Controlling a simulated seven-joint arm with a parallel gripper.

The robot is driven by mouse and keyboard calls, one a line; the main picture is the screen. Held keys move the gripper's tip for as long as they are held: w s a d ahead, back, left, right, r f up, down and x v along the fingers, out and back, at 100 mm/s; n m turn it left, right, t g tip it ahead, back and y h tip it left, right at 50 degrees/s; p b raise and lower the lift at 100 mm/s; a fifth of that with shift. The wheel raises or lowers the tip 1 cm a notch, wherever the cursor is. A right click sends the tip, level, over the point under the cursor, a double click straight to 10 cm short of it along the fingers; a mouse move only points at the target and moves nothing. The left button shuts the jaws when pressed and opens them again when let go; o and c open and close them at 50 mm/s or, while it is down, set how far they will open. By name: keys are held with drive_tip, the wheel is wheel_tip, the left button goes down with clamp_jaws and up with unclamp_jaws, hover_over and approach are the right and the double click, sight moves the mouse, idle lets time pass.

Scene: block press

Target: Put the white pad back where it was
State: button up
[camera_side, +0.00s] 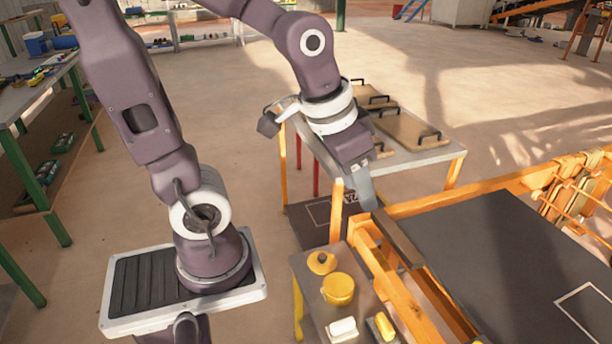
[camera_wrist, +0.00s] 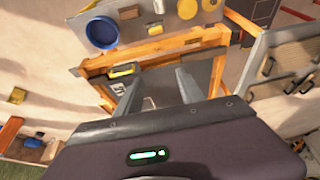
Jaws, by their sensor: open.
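The white pad (camera_side: 342,327) lies on the small grey side table (camera_side: 309,297) at the bottom of the side view, between a yellow pot and a yellow block. What seems to be the same white pad (camera_wrist: 156,8) shows at the top edge of the wrist view. My gripper (camera_side: 366,192) hangs above the near corner of the orange-framed press table, well apart from the pad. In the wrist view its two fingers (camera_wrist: 158,88) are spread with nothing between them. Its fingertips blend with the frame behind in the side view.
The yellow pot (camera_side: 338,289) and a yellow knobbed lid (camera_side: 321,262) stand beside the pad. A yellow block (camera_side: 385,326) lies to its right. Orange beams (camera_side: 385,286) edge the dark press table (camera_side: 480,250). Handled boards (camera_side: 408,132) lie on a table behind. A blue bowl (camera_wrist: 102,33) shows in the wrist view.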

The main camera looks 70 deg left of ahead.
drive_tip(key=s+r+t, duration=0.1)
drive_tip(key=s+r, duration=0.3)
drive_tip(key=s, duration=0.4)
drive_tip(key=shift+s+d, duration=0.4)
